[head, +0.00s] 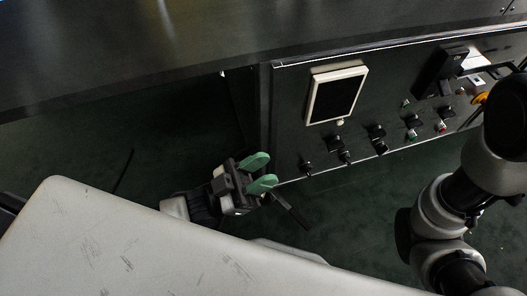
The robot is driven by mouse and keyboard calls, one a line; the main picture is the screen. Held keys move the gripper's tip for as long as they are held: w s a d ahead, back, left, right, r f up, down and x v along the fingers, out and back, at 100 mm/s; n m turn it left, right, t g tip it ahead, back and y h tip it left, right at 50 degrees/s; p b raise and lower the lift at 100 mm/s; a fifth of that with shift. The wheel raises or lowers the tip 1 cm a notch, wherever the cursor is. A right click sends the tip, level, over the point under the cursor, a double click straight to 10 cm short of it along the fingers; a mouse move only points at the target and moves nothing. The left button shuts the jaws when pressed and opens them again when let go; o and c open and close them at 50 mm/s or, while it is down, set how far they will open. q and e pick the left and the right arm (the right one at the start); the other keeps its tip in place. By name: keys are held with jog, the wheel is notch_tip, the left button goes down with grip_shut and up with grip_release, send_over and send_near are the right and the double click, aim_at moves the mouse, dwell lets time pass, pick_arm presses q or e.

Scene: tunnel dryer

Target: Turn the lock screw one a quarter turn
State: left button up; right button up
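A dark control panel (290,115) fills the middle and right of the head view. It carries several small black knobs and switches, among them a small one (307,168) at its lower left. I cannot tell which of these, if any, is lock screw one. My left gripper (259,173) has two green fingers, spread apart with nothing between them. It is left of the panel's lower left corner, and the small knob is to its right. My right arm comes in at the right edge, but I cannot make out its gripper.
A framed display (336,94) sits on the panel. A black box-like fitting (439,71) and a yellow part (480,98) are at the right. A long dark surface (130,50) crosses the top. Dark green floor (345,215) shows below the panel.

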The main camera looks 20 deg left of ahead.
pick_arm(q)
jog(key=shift+t, duration=0.7)
jog(key=shift+s+d+r+p, duration=0.15)
jog(key=shift+r+p, duration=0.1)
jog(key=shift+r, duration=0.75)
jog(key=shift+w+d+r+p, duration=0.1)
jog(key=shift+r+p, duration=0.15)
jog(key=shift+r, duration=0.75)
